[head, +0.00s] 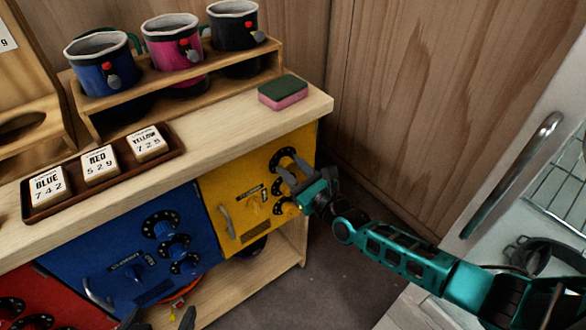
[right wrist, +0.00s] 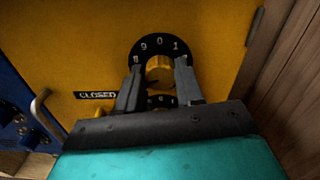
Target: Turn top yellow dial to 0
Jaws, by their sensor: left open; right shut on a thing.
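The top yellow dial has a black number ring (right wrist: 158,50) with a yellow knob (right wrist: 160,68) at its middle. In the right wrist view, the digits 8, 9, 0 and 1 show along its upper edge, with 0 near the top. My right gripper (right wrist: 157,82) is shut on this knob, one finger on each side. In the head view, my right gripper (head: 288,172) covers part of the top dial (head: 285,156) on the yellow door (head: 225,185). Which digit the knob points at cannot be told. My left gripper (head: 160,317) is open at the bottom edge.
Lower yellow dials sit below, beside a silver handle (head: 226,221) and a "CLOSED" label (right wrist: 97,95). A blue door (head: 135,240) is to the left. A tray holds cards; the yellow card (head: 148,143) reads 7 2 5. A sponge (head: 284,92) lies on top.

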